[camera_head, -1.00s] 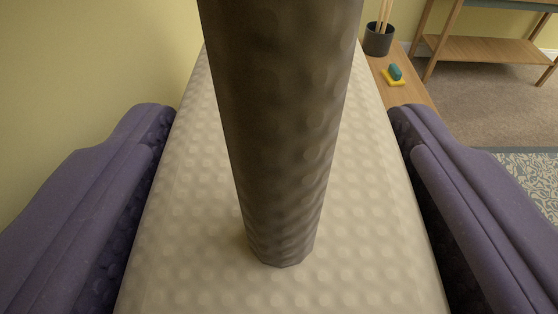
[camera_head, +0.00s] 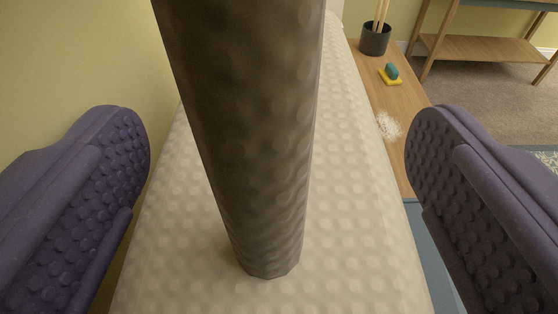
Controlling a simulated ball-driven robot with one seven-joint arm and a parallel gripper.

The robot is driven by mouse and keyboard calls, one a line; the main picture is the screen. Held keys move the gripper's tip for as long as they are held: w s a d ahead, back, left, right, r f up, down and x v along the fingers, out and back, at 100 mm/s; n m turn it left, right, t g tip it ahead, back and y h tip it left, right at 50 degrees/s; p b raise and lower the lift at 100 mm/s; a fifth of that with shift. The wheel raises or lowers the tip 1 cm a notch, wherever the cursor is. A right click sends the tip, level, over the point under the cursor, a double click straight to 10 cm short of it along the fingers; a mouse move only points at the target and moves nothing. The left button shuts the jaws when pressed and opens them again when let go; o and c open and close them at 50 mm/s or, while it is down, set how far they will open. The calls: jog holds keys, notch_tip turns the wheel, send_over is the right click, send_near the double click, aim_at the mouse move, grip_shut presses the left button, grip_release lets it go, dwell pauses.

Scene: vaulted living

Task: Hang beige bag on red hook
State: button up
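The beige bag (camera_head: 345,150) fills the middle of the view, with a pale dimpled surface. A thick dark brown dimpled bar, seemingly its handle (camera_head: 255,150), rises from it towards the camera and leaves the top of the picture. My gripper (camera_head: 278,112) has one purple finger on each side of the bag. The fingers are wide apart, their bumpy inner pads show, and gaps separate them from the bag's sides. The bag's lower part is out of view. No red hook is in view.
A wooden top (camera_head: 385,85) on the right holds a dark pot with sticks (camera_head: 375,40), a yellow and teal sponge (camera_head: 391,75) and a white powdery patch (camera_head: 388,126). A shelved table (camera_head: 480,48) stands behind. A yellow wall (camera_head: 70,60) is close on the left.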

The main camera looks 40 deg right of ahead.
jog(key=shift+a, duration=0.1)
jog(key=v, duration=0.7)
jog(key=shift+s+a+b, duration=0.15)
jog(key=shift+s+b, duration=0.15)
jog(key=shift+s, duration=0.1)
